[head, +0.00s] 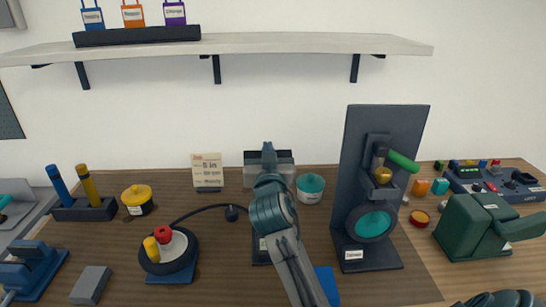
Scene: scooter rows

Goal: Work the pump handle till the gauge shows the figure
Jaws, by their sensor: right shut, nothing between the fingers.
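My right gripper (268,147) is shut and empty, pointing up in the middle of the head view. It and its arm stand in front of a dark base (260,252) with a small label and a dark-topped box (284,157), hiding much of both. I cannot make out a pump handle or gauge figure there. A black hose (205,208) runs from a small tyre (193,245) to a black end piece (232,214) beside my arm. A card (207,170) behind reads something like "5 in"; the rest is too small.
A tall dark panel (350,170) with a green handle (403,161) and teal disc (374,222) stands right of my arm. A green clamp-like block (470,228) is farther right. A yellow pot (137,194) and teal pot (310,184) stand at the back. A shelf (290,43) hangs above.

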